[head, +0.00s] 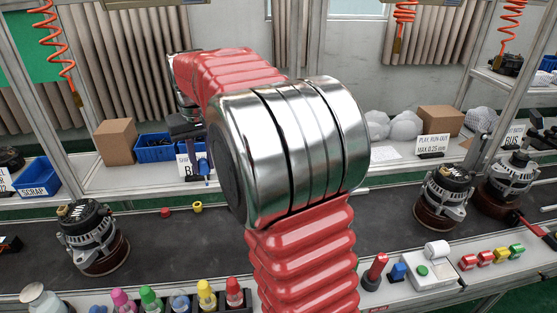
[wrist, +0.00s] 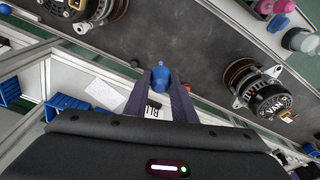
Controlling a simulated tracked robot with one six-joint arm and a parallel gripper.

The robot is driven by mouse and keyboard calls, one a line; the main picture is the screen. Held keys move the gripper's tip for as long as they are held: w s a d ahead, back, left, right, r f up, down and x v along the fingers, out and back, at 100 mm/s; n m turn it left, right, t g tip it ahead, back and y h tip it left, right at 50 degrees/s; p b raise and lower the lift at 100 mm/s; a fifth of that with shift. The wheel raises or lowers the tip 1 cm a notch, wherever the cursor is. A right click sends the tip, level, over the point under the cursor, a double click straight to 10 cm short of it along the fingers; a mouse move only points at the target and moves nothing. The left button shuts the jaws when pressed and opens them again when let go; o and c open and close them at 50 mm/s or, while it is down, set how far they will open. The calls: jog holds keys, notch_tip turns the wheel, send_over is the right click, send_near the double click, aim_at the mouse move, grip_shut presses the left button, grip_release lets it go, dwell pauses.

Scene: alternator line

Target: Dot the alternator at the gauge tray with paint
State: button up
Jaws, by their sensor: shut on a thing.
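My gripper (head: 190,130) is shut on a blue paint bottle or marker (wrist: 160,77), held between the fingertips in the wrist view (wrist: 161,92). In the head view the blue tip (head: 205,169) shows below the fingers, above the far side of the dark belt. An alternator (head: 91,236) stands on a brown round base at the left; it is at the right in the wrist view (wrist: 266,98), apart from the gripper. Two more alternators, one (head: 445,190) and another (head: 511,178), stand at the right. I cannot tell which position is the gauge tray.
A rack (head: 245,307) of colored paint bottles lies along the front edge.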

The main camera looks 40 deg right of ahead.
jog(key=s+d+r, duration=0.2)
jog(key=s+d, duration=1)
jog(key=s, duration=0.4)
jog(key=shift+d+r+n, duration=0.25)
jog(key=shift+n, duration=0.05)
jog(key=shift+f, duration=0.1)
jog(key=shift+w+f, duration=0.1)
jog(key=shift+f, duration=1.8)
jog(key=shift+f, duration=0.45)
jog(key=shift+r, duration=0.1)
dwell(0.5)
jog(key=shift+r, duration=2.4)
